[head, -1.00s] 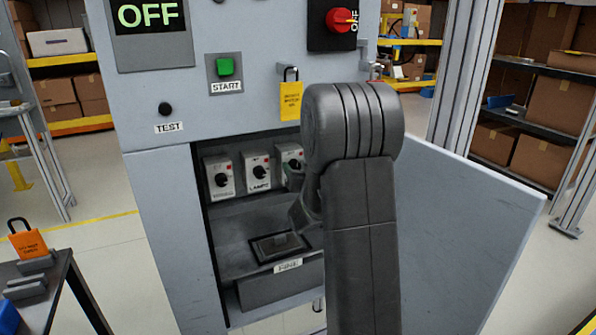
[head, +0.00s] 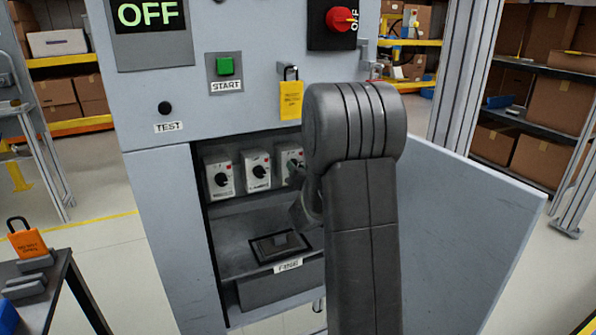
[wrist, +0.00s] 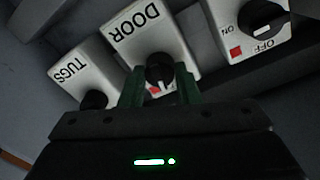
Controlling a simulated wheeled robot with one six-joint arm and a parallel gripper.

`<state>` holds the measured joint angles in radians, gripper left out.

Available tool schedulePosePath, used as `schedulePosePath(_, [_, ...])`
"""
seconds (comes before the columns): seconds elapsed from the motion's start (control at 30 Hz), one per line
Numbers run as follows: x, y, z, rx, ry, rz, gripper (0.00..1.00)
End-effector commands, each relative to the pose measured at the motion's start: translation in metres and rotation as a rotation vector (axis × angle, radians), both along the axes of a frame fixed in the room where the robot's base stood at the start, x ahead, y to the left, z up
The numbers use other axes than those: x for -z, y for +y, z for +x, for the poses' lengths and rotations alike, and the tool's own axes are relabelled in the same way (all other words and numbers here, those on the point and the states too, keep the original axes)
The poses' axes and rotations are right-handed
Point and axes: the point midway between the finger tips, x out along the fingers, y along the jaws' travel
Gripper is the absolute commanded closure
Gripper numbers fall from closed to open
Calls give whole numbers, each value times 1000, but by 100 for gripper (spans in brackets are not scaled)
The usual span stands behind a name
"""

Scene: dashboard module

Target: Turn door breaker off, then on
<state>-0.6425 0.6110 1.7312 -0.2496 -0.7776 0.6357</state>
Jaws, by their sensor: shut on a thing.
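The door breaker (wrist: 143,37) is a white box labelled DOOR with a black rotary knob (wrist: 158,70), in the middle of the wrist view. My gripper (wrist: 160,86) has its two green fingers on either side of this knob and is shut on it. A small white mark and a red patch show at the knob's lower edge, partly between the fingers; the exact setting is hard to read.
The TUGS breaker (wrist: 80,75) and another breaker with ON and OFF marks (wrist: 258,28) flank the door breaker closely. The LAMPS breaker (head: 257,170) sits in the open cabinet (head: 165,220). An open cabinet door (head: 460,230) stands at right. The display (head: 148,14) reads OFF.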

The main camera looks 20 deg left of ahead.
Motion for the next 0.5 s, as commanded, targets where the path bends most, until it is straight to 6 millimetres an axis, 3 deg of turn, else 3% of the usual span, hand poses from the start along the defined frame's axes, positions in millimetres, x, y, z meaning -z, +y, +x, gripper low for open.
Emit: schedulePosePath(0.5, [-2,0,1,1,367,312,94])
